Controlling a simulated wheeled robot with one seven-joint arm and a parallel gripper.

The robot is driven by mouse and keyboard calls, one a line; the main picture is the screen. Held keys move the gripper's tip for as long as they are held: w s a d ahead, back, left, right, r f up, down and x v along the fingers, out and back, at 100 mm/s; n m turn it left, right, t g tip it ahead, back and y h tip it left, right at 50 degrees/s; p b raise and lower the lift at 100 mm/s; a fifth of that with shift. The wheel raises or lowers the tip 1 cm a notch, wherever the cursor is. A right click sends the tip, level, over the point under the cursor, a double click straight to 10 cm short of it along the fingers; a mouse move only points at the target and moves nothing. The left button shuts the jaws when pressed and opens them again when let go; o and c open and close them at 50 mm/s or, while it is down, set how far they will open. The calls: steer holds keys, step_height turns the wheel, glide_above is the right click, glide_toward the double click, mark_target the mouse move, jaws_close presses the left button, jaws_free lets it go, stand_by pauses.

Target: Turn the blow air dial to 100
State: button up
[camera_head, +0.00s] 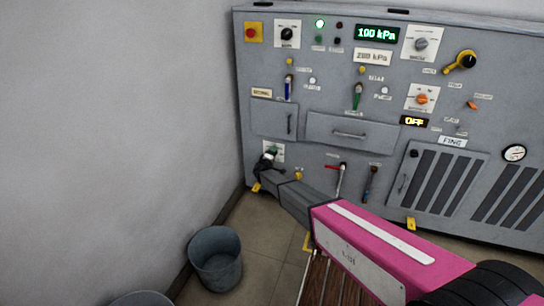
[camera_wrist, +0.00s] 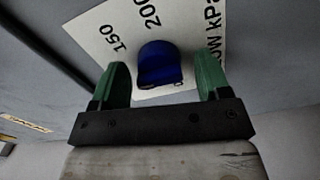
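The blue dial knob (camera_wrist: 160,65) sits on a white plate (camera_wrist: 95,30) in the wrist view. The plate shows "150", "200" and a cut-off "...OW kPa"; no 100 mark shows. My gripper (camera_wrist: 161,85) is open, with one green finger on each side of the knob and a visible gap at both. In the head view, my gripper (camera_head: 267,162) is at the dial's white plate (camera_head: 278,148), low on the panel's left side, and largely hides the knob. The knob's exact setting is unclear.
The grey panel (camera_head: 310,85) carries other dials, levers and buttons. A green display (camera_head: 377,34) shows a kPa reading, its middle digit unclear; a white one (camera_head: 373,56) sits below. A drawer (camera_head: 350,132) is above right of my gripper. A bucket (camera_head: 215,258) stands on the floor.

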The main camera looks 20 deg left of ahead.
steer(key=s, duration=1)
steer(key=shift+s, duration=0.4)
steer(key=s+d+r+m+g+h, duration=0.1)
steer(key=d+r+m+g+h, duration=0.15)
steer(key=d, duration=1.15)
steer(key=s+d+r+m+g+h, duration=0.1)
steer(key=d+r+m+g+h, duration=0.2)
steer(key=d, duration=1)
steer(key=s+d+r+m+g+h, duration=0.1)
steer(key=d+r+m+g+h, duration=0.25)
steer(key=d, duration=1.05)
steer(key=s+d+r+m+g+y, duration=0.2)
steer(key=s+d+m+g+y, duration=0.1)
steer(key=s+d, duration=0.6)
steer(key=s+d+r+m+g+y, duration=0.3)
steer(key=s+d+g+y, duration=0.3)
steer(key=s+d, duration=0.4)
steer(key=s+m, duration=0.1)
steer(key=s, duration=0.3)
steer(key=shift+s+d+r, duration=0.2)
steer(key=shift+r, duration=0.05)
